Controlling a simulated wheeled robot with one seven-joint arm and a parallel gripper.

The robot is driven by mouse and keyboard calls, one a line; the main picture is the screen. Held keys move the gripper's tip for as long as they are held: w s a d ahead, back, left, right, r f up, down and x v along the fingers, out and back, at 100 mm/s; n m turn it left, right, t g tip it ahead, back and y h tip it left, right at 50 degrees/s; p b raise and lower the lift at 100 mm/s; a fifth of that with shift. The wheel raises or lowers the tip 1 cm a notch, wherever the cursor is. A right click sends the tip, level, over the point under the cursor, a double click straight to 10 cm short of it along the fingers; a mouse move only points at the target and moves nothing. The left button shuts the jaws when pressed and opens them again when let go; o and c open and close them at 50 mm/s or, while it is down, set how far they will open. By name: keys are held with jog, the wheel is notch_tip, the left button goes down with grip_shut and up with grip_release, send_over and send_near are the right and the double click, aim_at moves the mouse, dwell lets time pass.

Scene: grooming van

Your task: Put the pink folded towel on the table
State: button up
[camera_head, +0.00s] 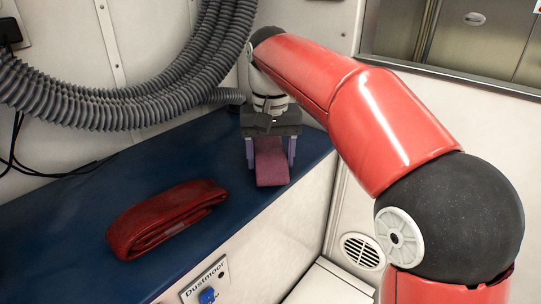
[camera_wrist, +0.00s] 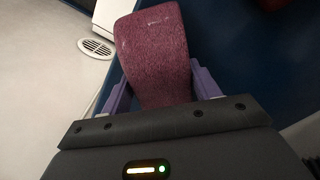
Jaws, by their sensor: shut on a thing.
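The pink folded towel (camera_head: 271,163) is between the fingers of my gripper (camera_head: 270,155), at the right end of the blue table top (camera_head: 85,240). It also shows in the wrist view (camera_wrist: 153,55), where the purple fingers (camera_wrist: 160,90) press on its two sides. My gripper is shut on the towel and points downward. In the head view the towel is at or just above the blue surface, near its front edge; I cannot tell whether it touches.
A red folded towel (camera_head: 166,217) lies on the blue top to the left. A grey ribbed hose (camera_head: 110,108) hangs along the back wall. A panel with a blue knob (camera_head: 207,296) is on the front side. Blue surface between the towels is clear.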

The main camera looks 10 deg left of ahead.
aim_at(270, 149)
jog(key=o, duration=1)
jog(key=shift+f, duration=0.1)
notch_tip(270, 149, up, 12)
jog(key=p, duration=0.4)
jog(key=s+d+f+t, duration=0.1)
jog(key=s+d+f, duration=0.2)
jog(key=d, duration=0.3)
jog(key=s+d+f+m+t, duration=0.1)
jog(key=s+d+f, duration=0.2)
jog(key=s+d, duration=0.3)
jog(key=s+d+f+m+t, duration=0.1)
jog(key=s+d+f+t, duration=0.1)
jog(key=d, duration=0.6)
jog(key=shift+s+d+f, duration=0.1)
jog(key=shift+s+f, duration=0.3)
jog(key=shift+s, duration=0.2)
jog(key=shift+s+f, duration=0.4)
jog(key=shift+s, duration=0.2)
jog(key=shift+o, duration=0.4)
jog(key=s+d+f+t, duration=0.1)
jog(key=s+d+f, duration=0.3)
jog(key=s+f, duration=0.2)
notch_tip(270, 149, down, 3)
jog(key=shift+s+r+m+t, duration=0.2)
jog(key=shift+m+t, duration=0.1)
jog(key=shift+m, duration=0.1)
